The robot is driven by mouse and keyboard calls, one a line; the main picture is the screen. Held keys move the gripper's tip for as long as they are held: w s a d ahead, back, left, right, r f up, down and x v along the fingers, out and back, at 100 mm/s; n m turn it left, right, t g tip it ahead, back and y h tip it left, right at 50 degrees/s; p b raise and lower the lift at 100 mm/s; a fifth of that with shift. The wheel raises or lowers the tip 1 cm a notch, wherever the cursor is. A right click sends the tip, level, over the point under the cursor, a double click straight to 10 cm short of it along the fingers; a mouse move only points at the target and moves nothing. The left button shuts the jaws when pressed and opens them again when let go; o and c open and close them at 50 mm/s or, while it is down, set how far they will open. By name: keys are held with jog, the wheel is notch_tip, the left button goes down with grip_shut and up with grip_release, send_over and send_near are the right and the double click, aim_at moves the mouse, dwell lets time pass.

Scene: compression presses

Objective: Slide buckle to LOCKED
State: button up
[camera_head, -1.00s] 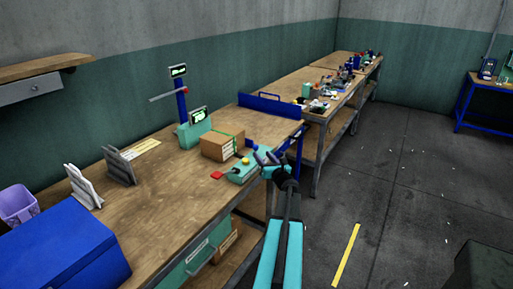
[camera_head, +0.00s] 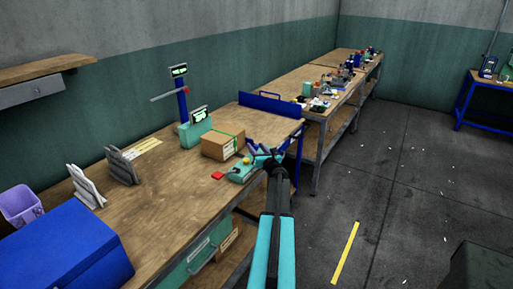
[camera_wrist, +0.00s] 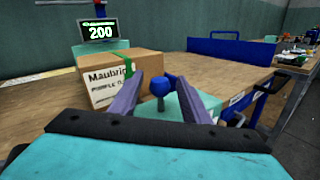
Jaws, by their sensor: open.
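A cardboard box (camera_head: 222,145) with a green strap around it stands on the bench, and it also shows in the wrist view (camera_wrist: 112,82). A teal device (camera_head: 240,175) sits right beside it at the bench's front edge. In the wrist view a blue round knob (camera_wrist: 160,86) stands up in front of the teal body (camera_wrist: 195,100). My gripper (camera_head: 262,152) is open, over the teal device. In the wrist view its two purple fingers (camera_wrist: 158,78) stand either side of the knob, with gaps visible. I cannot make out a buckle or a LOCKED mark.
A press with a blue post (camera_head: 182,102) and lit display (camera_head: 198,115) stands behind the box; the display reads 200 in the wrist view. A blue rail (camera_head: 272,105) crosses the bench's far end. A red pad (camera_head: 217,175) lies near the device. A large blue box (camera_head: 65,250) stands front left.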

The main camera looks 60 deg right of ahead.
jog(key=shift+w, duration=0.1)
grip_shut()
jog(key=shift+d+f+b, duration=0.1)
jog(key=shift+d+b, duration=0.5)
jog(key=shift+d, duration=2.05)
jog(key=shift+d+r, duration=0.15)
jog(key=shift+r, duration=0.05)
grip_release()
jog(key=shift+d+f, duration=0.1)
